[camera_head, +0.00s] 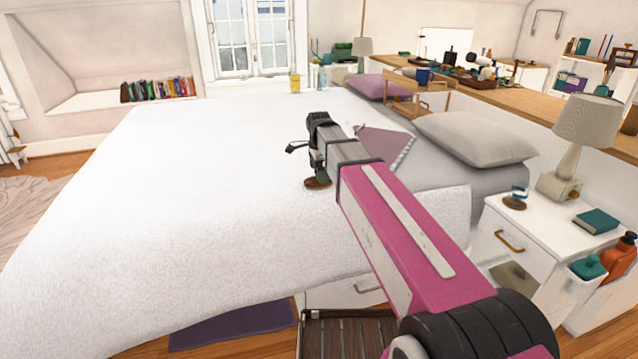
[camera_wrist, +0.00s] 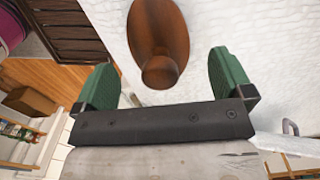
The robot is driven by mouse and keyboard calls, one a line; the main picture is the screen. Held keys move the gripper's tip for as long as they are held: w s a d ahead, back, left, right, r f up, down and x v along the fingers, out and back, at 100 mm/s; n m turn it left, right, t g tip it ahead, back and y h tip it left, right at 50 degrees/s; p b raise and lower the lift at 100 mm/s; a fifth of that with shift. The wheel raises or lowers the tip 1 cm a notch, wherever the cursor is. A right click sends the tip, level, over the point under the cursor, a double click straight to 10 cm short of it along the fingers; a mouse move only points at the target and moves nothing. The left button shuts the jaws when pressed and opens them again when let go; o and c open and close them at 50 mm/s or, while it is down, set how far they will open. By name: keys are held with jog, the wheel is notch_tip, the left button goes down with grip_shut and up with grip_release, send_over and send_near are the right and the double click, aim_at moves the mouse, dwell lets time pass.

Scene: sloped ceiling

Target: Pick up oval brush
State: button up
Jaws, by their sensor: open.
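The oval brush (camera_head: 318,183) is a brown wooden piece lying on the white bedspread, under the end of my arm in the head view. In the wrist view the brush (camera_wrist: 160,40) shows as a brown oval with a rounded knob, near the top centre. My gripper (camera_wrist: 165,75) has its two green fingers spread apart, one on each side of the knob. The knob lies between the fingers with space on both sides. In the head view my gripper (camera_head: 316,165) is just above the brush and partly hides it.
The white bed (camera_head: 150,190) is broad and clear to the left. A grey pillow (camera_head: 475,138), a purple pillow (camera_head: 380,87) and a folded purple cloth (camera_head: 385,143) lie to the right. A white nightstand (camera_head: 520,240) with a lamp (camera_head: 585,130) stands at the right.

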jog(key=shift+f, duration=1.35)
jog(key=c, duration=1.1)
jog(key=shift+o, duration=0.2)
jog(key=shift+r, duration=0.1)
jog(key=shift+r, duration=0.45)
notch_tip(320, 180, up, 3)
jog(key=shift+s+a+r, duration=0.1)
jog(key=shift+s+r, duration=0.05)
jog(key=shift+r, duration=0.05)
jog(key=s+a+r, duration=0.6)
jog(key=s+a, duration=0.1)
jog(key=s, duration=0.1)
jog(key=shift+a+r, duration=0.3)
jog(key=shift+a, duration=0.05)
jog(key=shift+s, duration=0.1)
jog(key=shift+o, duration=0.7)
